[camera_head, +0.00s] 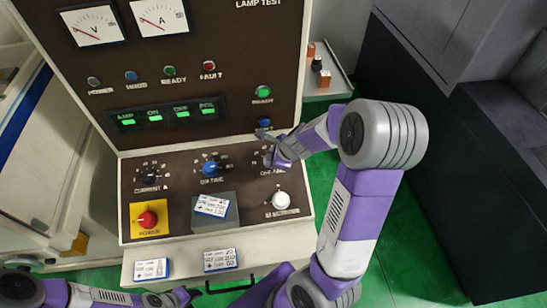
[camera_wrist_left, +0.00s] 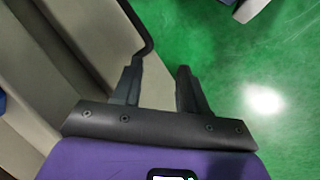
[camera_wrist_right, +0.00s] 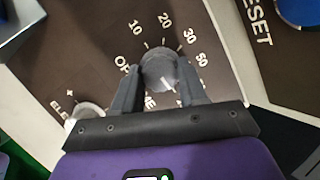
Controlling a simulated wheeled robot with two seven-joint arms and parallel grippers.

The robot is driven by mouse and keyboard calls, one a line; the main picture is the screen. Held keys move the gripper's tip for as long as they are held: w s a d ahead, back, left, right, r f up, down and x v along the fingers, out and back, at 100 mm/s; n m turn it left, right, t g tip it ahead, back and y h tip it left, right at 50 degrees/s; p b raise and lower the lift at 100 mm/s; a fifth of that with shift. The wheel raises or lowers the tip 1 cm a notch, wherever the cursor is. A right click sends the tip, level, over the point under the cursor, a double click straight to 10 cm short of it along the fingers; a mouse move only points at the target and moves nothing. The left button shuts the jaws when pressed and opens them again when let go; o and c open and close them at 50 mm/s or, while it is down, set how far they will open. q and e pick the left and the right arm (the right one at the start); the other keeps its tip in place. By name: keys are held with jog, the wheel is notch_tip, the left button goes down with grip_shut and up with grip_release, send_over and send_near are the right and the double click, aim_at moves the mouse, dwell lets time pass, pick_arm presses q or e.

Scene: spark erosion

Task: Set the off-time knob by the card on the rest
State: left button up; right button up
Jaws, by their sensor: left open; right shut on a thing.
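The off-time knob (camera_wrist_right: 160,66) is a grey round knob on the dark sloping panel, with scale marks 10, 20, 30 and 50 around it. A short white line shows on its face; its exact setting is unclear. My right gripper (camera_wrist_right: 160,82) is shut on this knob. In the head view my right gripper (camera_head: 270,153) hides most of the knob. The card (camera_head: 211,206) leans on the grey rest (camera_head: 214,226) on the panel; its small print is hard to read. My left gripper (camera_wrist_left: 157,75) is open and empty, low in front of the cabinet.
Two more cards (camera_head: 152,269) (camera_head: 221,260) are on the front ledge, above a black handle. Green floor is clear below.

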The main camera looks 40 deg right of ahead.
jog(key=shift+m, duration=0.7)
jog(key=o, duration=1.1)
jog(key=shift+c, duration=0.2)
jog(key=shift+r, duration=0.1)
jog(key=p+v, duration=0.5)
jog(key=v, duration=0.2)
jog(key=shift+s+a+r, duration=0.15)
jog(key=shift+s, duration=0.1)
